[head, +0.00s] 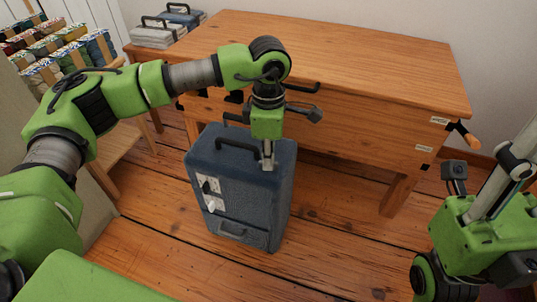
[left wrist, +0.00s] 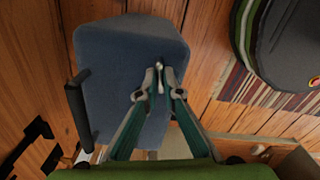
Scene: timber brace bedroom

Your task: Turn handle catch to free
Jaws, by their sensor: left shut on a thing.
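A blue hard case (head: 235,175) stands upright on the floor in front of the wooden bench, with pale fittings and a dark handle on its front face. It fills the middle of the left wrist view (left wrist: 120,65). My left gripper (head: 268,165) points down at the case top near its right side. Its fingertips (left wrist: 158,70) are closed around a small metal catch, which they mostly hide; I cannot tell which way it is turned. A dark handle (left wrist: 78,110) runs along the case edge. My right gripper (head: 512,160) is at the right edge, its fingers unclear.
The wooden bench (head: 340,60) stands close behind the case, with an orange knob (head: 465,133) at its right end. Grey and blue cases (head: 170,25) sit back left. Fabric rolls (head: 60,45) fill the left. Floor right of the case is clear.

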